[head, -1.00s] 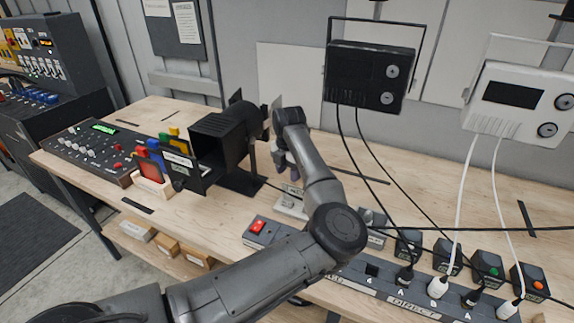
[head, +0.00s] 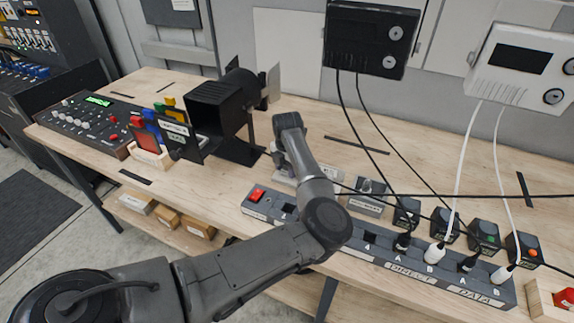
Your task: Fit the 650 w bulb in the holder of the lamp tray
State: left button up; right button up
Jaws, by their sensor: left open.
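My left gripper (head: 279,161) is open, pointing down over the bench behind the power strip. My wrist and forearm hide most of its fingers. Under and beside it lies a pale grey plate (head: 284,179), partly hidden by my arm; I cannot tell whether it is the lamp tray. To the right of my wrist stands a small grey labelled block (head: 367,207) with a small piece on top; its label is too small to read. A black lamp housing (head: 215,106) stands left of the gripper, its open front facing left. I cannot make out the bulb or holder for certain. My right gripper is out of view.
A long grey power strip (head: 388,262) with plugs runs along the near edge. Cables hang from the black unit (head: 368,40) and the white unit (head: 518,62). Coloured filters (head: 147,142) and a control desk (head: 92,121) are left. Free wood lies behind the gripper.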

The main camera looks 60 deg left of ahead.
pick_arm(q)
jog(key=shift+c, duration=0.4)
jog(key=c, duration=0.4)
jog(key=shift+o, duration=1.2)
jog(key=shift+r, duration=0.1)
grip_shut()
jog(key=shift+r+p, duration=0.6)
jog(key=shift+r, duration=0.45)
jog(key=shift+r+p, duration=0.5)
jog(key=shift+r, duration=0.4)
